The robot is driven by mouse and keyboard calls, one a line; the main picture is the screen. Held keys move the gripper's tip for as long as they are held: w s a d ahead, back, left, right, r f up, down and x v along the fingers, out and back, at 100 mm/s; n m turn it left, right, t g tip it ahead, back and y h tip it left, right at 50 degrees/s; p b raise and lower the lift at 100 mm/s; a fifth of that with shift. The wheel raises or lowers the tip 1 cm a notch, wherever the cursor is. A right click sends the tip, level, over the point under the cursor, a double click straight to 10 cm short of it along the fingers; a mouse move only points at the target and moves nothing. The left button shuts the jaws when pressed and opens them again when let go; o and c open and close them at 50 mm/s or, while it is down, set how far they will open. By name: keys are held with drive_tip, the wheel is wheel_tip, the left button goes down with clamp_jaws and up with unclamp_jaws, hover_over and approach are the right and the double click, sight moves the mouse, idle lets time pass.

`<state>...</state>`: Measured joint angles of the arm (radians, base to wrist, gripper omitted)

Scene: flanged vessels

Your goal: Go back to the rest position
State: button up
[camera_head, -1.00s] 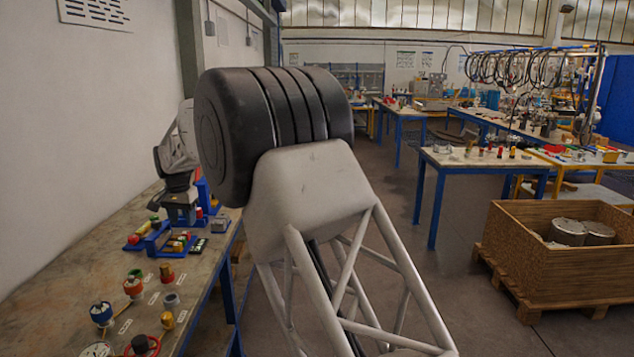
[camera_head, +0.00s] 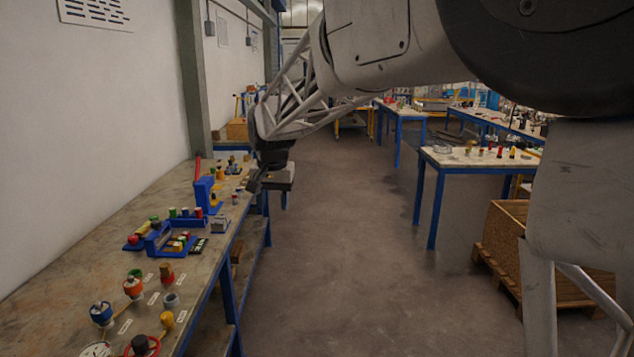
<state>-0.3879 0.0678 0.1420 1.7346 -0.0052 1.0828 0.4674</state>
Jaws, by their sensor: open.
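My gripper (camera_head: 258,184) is the small dark end of my arm, left of the picture's centre. It hangs pointing down by the right edge of the workbench (camera_head: 60,262), toward its far end. It is open, and I see nothing held in it. The fingers are small and dark here. My arm reaches across the upper right of the view and hides part of the room behind it.
A blue stand (camera_head: 204,195) and a blue holder (camera_head: 160,240) with small coloured parts are on the bench. Several small capped vessels, such as a white-and-blue one (camera_head: 101,314), stand nearer. A wooden crate (camera_head: 503,235) sits right. The floor (camera_head: 340,260) between is clear.

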drive_tip(key=s+d+f, duration=0.3)
drive_tip(key=s+d, duration=2.2)
drive_tip(key=s, duration=0.4)
drive_tip(key=s+d+f, duration=0.2)
drive_tip(key=s, duration=0.4)
drive_tip(key=s+d+f+t, duration=0.1)
drive_tip(key=s+d+f, duration=0.1)
drive_tip(key=s, duration=0.4)
drive_tip(key=shift+f+n+h, duration=0.3)
drive_tip(key=shift+f, duration=0.4)
drive_tip(key=shift+o, duration=0.3)
drive_tip(key=shift+w, duration=0.1)
idle(1.8)
